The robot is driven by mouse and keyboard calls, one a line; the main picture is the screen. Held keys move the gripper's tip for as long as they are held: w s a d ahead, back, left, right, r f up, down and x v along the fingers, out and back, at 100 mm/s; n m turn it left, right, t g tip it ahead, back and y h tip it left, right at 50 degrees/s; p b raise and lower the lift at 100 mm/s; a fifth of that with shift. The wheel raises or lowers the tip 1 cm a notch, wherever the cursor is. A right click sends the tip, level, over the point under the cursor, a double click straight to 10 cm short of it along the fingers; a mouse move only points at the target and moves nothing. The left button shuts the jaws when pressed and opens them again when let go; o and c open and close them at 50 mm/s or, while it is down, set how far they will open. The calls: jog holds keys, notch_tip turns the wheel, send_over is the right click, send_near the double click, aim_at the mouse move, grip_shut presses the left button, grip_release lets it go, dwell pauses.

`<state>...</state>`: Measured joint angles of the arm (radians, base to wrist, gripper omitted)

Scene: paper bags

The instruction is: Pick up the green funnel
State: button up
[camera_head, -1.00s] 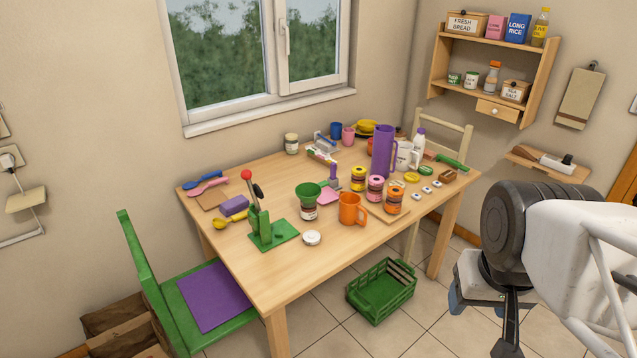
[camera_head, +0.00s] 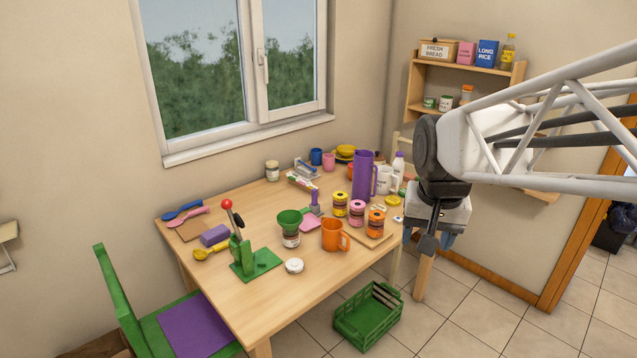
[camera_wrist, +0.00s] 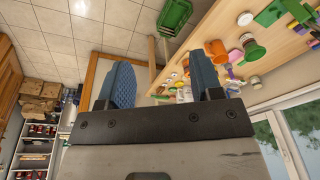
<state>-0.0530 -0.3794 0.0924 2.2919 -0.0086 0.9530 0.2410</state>
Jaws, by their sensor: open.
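The green funnel (camera_head: 289,217) sits wide end up in the mouth of a small labelled jar (camera_head: 291,238) on the table. An orange mug stands to its right and a pink dustpan just behind it. My gripper (camera_head: 428,242) is at the table's right edge, well to the right of the funnel and apart from it. In the wrist view my gripper (camera_wrist: 165,85) shows two blue pads spread apart with nothing between them. The funnel's green rim shows small in the wrist view (camera_wrist: 254,51).
The orange mug (camera_head: 334,235), a purple jug (camera_head: 363,177) and several small jars stand between funnel and gripper. A green lever press (camera_head: 247,258) and a white lid (camera_head: 294,265) are left and front. The table's front edge is bare. A green crate (camera_head: 367,316) is on the floor.

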jog(key=w+a+m, duration=0.1)
jog(key=w+a, duration=0.1)
jog(key=w, duration=0.6)
jog(key=w+a+m, duration=0.1)
jog(key=w+a, duration=0.2)
jog(key=w, duration=0.6)
jog(key=m+g, duration=0.2)
jog(key=m, duration=0.3)
send_over(304, 210)
jog(key=f, duration=2.4)
jog(key=shift+s+d+f, duration=0.15)
jog(key=shift+d+f, duration=0.05)
jog(key=shift+f, duration=0.15)
jog(key=shift+a+f, duration=0.15)
jog(key=shift+f, duration=0.15)
jog(key=shift+f, duration=1.25)
jog(key=shift+f, duration=0.1)
jog(key=shift+f, duration=2.5)
